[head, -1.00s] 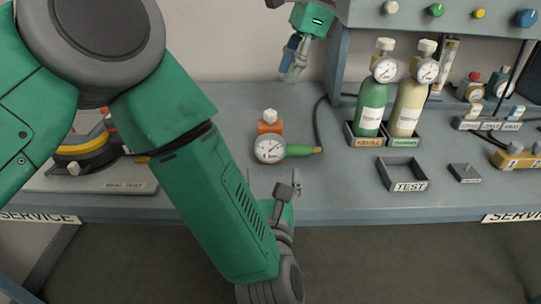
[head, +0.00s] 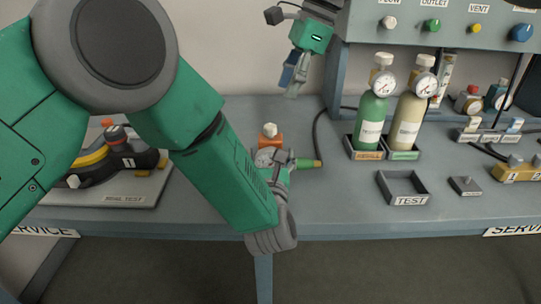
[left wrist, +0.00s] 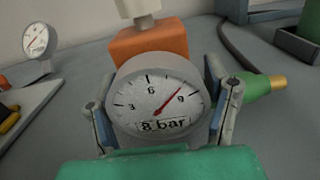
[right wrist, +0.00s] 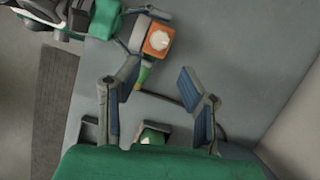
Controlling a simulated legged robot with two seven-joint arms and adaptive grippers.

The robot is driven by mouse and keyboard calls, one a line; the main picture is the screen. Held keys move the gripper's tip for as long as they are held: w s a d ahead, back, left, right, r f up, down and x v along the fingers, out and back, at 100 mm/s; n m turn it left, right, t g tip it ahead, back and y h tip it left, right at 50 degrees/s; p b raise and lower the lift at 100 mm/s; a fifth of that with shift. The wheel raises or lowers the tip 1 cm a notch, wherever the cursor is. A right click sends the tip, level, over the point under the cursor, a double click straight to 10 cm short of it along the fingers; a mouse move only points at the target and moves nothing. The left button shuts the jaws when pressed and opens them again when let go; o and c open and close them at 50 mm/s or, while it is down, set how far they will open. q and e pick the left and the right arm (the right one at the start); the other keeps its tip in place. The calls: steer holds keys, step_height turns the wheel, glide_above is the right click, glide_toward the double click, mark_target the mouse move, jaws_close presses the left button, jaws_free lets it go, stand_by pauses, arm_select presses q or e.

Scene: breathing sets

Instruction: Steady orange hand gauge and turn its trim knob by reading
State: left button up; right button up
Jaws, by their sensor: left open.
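The orange hand gauge (head: 270,142) stands on the bench with a white trim knob (head: 269,129) on top and a green side fitting with a brass tip. In the left wrist view its round dial (left wrist: 155,95) has a red needle between 6 and 9, above the text "8 bar". My left gripper (head: 270,168) is open, its fingers to either side of the dial; contact cannot be told. My right gripper (head: 292,78) is open and empty, above and behind the gauge. The right wrist view shows the orange body and knob (right wrist: 158,39) beyond its spread fingers (right wrist: 158,95).
A green bottle (head: 371,120) and a cream bottle (head: 409,121) with gauges stand in trays to the right. An empty TEST tray (head: 404,200) is in front of them. A board with a yellow-and-black device (head: 110,155) is at left. A dark hose runs behind the gauge.

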arm_select(q)
steer(key=c, duration=1.4)
arm_select(e)
steer(key=shift+c, duration=0.4)
arm_select(q)
steer(key=shift+a, duration=0.1)
steer(key=shift+d, duration=0.2)
steer(key=shift+a, duration=0.1)
arm_select(e)
steer(key=m+t+y, duration=0.5)
steer(key=y, duration=0.8)
glide_toward(260, 135)
steer(key=a+r, duration=0.2)
steer(key=a, duration=0.1)
steer(key=shift+w+f, duration=0.15)
steer(key=shift+w, duration=0.1)
steer(key=x, duration=0.7)
steer(key=shift+w, duration=0.15)
